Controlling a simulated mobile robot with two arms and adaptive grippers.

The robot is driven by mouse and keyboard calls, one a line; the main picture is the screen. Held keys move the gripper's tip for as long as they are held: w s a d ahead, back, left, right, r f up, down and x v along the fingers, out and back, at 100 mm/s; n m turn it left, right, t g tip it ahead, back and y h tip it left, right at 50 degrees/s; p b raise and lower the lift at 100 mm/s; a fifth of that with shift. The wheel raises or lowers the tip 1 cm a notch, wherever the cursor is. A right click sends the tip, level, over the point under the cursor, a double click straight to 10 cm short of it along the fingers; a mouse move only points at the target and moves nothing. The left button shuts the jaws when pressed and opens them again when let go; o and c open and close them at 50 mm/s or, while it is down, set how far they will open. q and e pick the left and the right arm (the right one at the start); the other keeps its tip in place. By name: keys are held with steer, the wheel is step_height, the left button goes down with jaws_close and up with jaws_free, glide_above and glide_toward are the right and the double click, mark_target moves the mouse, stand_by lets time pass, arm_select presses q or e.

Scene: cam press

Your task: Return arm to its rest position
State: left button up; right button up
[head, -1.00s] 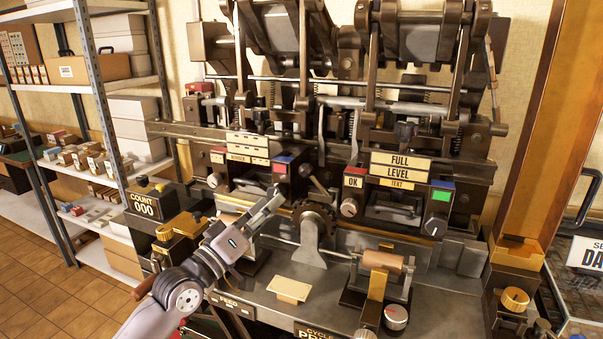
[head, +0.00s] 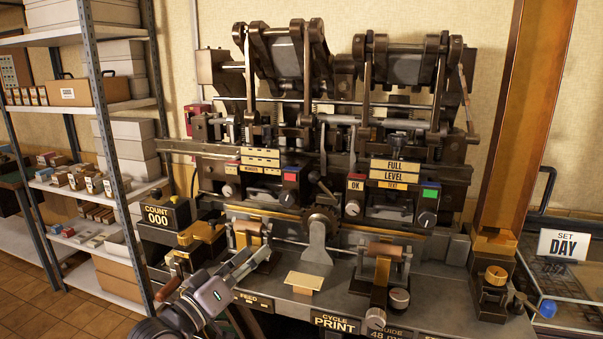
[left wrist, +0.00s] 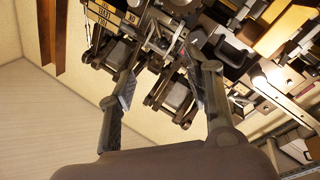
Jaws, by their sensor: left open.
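My left arm comes in at the lower left of the head view. Its gripper (head: 252,262) is in front of the left part of the cam press (head: 315,228), near the wooden-handled lever there. In the left wrist view the two fingers (left wrist: 162,68) stand apart with nothing between them. That view looks past them at parts of the press, seen tilted. I cannot tell from the head view how far the fingertips are from the press. My right gripper is not in view.
The press bench has a cream plate (head: 304,282), a right wooden-handled lever (head: 388,250) and several knobs along its front. A metal shelf rack (head: 108,150) stands at the left. A case with a "SET DAY" sign (head: 564,245) is at the right. Tiled floor is free at lower left.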

arm_select(q)
steer(key=s+f+m+g+y, duration=0.1)
steer(key=s+f+g+y, duration=0.2)
steer(key=s+f, duration=0.65)
steer(key=s+f+m+g+y, duration=0.1)
steer(key=s+f+g+y, duration=0.15)
steer(key=s+f, duration=0.65)
steer(key=s+a+f+g+y, duration=0.35)
steer(key=s+a+f, duration=0.2)
steer(key=s, duration=0.35)
steer(key=s+a+f+g+y, duration=0.2)
steer(key=s+a+f+g, duration=0.25)
steer(key=s+f, duration=0.65)
steer(key=f, duration=2.4)
steer(key=s+a+f, duration=0.1)
steer(key=s+f, duration=0.5)
steer(key=s, duration=0.2)
steer(key=s+a+f+m+g, duration=0.1)
steer(key=s+a+f, duration=0.1)
steer(key=s+f, duration=0.5)
steer(key=shift+s+a+f, duration=0.25)
steer(key=shift+s, duration=0.15)
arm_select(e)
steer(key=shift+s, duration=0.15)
arm_select(q)
steer(key=shift+g, duration=0.25)
